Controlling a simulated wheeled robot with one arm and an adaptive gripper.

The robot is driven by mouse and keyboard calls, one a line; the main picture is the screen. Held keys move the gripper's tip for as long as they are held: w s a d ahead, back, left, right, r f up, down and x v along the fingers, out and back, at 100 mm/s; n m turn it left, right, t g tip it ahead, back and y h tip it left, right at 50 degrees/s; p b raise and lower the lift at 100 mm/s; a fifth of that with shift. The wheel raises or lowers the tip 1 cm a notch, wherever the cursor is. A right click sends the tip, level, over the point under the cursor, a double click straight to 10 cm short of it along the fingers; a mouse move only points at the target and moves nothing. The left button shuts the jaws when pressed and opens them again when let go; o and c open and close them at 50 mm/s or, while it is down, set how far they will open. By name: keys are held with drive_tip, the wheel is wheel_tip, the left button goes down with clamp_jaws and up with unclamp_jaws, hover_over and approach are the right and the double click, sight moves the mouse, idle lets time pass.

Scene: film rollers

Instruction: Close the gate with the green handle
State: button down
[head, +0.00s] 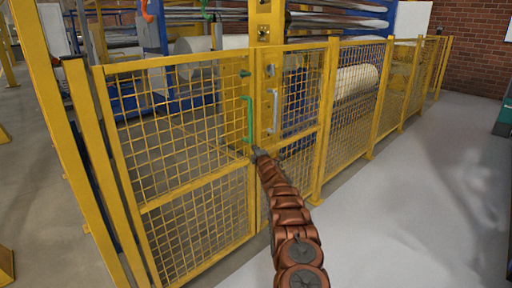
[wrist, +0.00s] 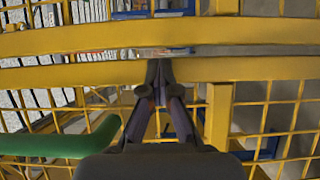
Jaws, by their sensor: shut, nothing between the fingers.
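The yellow mesh gate (head: 192,190) stands on the left in the head view. Its green handle (head: 248,118) is upright near its right edge. The handle also shows at lower left in the wrist view (wrist: 62,145). The gate's free edge is close beside the neighbouring yellow frame; I cannot tell whether it is flush. In the wrist view a narrow gap shows between two yellow bars. My gripper (head: 257,152) is just below and right of the handle, at that edge. Its fingertips (wrist: 157,66) are together and empty, close to the nearer bar; contact is unclear. They are not around the handle.
A grey handle (head: 273,111) is on the mesh panel right of the gate. The yellow fence (head: 350,118) runs on to the back right. Blue machinery and white rolls (head: 356,81) stand behind it. Open grey floor (head: 410,200) lies to the right.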

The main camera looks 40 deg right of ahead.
sight(250, 145)
drive_tip(key=shift+w+a+r+t, duration=0.3)
drive_tip(key=shift+w+a+r, duration=0.45)
drive_tip(key=shift+w+r, duration=0.2)
drive_tip(key=shift+r, duration=0.1)
drive_tip(key=shift+s+f+b, duration=0.25)
drive_tip(key=shift+f+b, duration=0.55)
drive_tip(key=shift+b, duration=0.35)
drive_tip(key=s+d+b, duration=0.1)
drive_tip(key=s+b, duration=0.1)
drive_tip(key=s, duration=1.3)
drive_tip(key=shift+s+d+f, duration=0.15)
drive_tip(key=shift+d, duration=0.15)
